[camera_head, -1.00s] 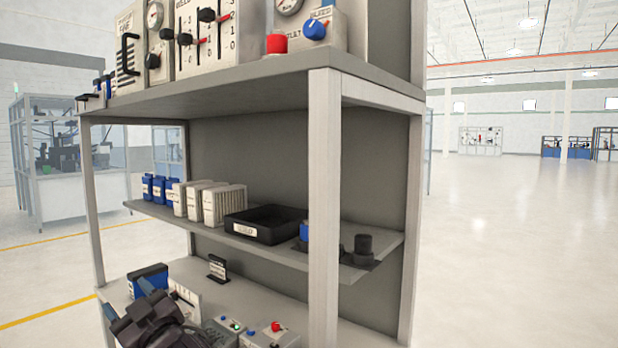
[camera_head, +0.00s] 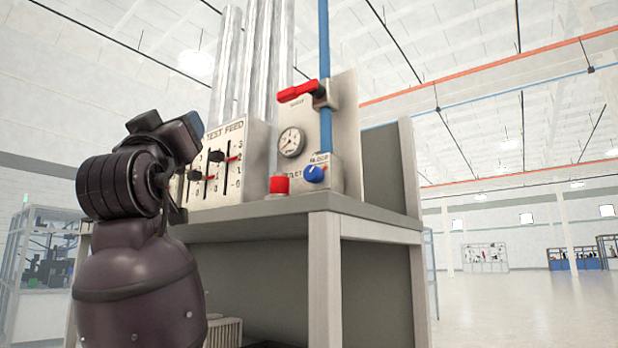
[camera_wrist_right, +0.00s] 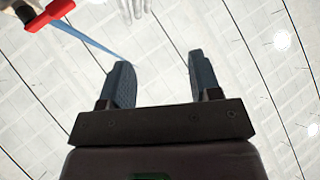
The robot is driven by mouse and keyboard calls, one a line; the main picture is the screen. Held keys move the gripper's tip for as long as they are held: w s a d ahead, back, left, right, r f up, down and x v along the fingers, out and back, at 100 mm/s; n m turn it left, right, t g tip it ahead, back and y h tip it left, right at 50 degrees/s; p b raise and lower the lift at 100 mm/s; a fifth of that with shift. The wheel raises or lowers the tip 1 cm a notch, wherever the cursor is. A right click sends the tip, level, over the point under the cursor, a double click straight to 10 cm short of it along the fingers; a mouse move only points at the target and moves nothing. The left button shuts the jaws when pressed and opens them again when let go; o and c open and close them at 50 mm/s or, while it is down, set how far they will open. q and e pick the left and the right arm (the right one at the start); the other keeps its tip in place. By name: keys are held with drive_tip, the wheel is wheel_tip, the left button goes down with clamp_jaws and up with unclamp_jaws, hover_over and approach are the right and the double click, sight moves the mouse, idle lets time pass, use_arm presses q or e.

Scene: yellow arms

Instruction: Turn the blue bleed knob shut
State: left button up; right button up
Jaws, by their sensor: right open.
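The blue bleed knob (camera_head: 314,175) sits on a pale block labelled BLEED on the cabinet's upper shelf. Its white pointer mark looks angled up and to the right. A dark arm of mine rises at the left in the head view, its end in front of the TEST FEED panel (camera_head: 247,150) and well left of the knob. I take it for my right arm; its fingertips are not clear there. In the right wrist view my right gripper (camera_wrist_right: 158,85) is open and empty, with the ceiling beyond. The knob is not in that view. My left gripper is not seen.
A red cap (camera_head: 279,185) stands just left of the knob. Above are a gauge (camera_head: 291,142), a red lever (camera_head: 298,91) and a blue pipe (camera_head: 324,50); the lever also shows in the wrist view (camera_wrist_right: 50,14). Open floor (camera_head: 510,300) lies to the right.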

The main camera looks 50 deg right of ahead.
drive_tip(key=s+d+r+m+g+h, duration=0.4)
drive_tip(key=s+m+g, duration=0.35)
drive_tip(key=g, duration=0.25)
drive_tip(key=m+g+y, duration=0.2)
drive_tip(key=g+y, duration=0.3)
drive_tip(key=g, duration=0.3)
approach(310, 175)
drive_tip(key=d, duration=0.2)
drive_tip(key=d+p, duration=0.1)
drive_tip(key=d, duration=0.2)
drive_tip(key=d+p, duration=0.1)
drive_tip(key=d, duration=0.2)
drive_tip(key=shift+w+f, duration=0.1)
drive_tip(key=shift+w, duration=0.2)
drive_tip(key=shift+d, duration=0.9)
drive_tip(key=shift+c, duration=0.4)
drive_tip(key=c, duration=0.8)
drive_tip(key=shift+c, duration=0.2)
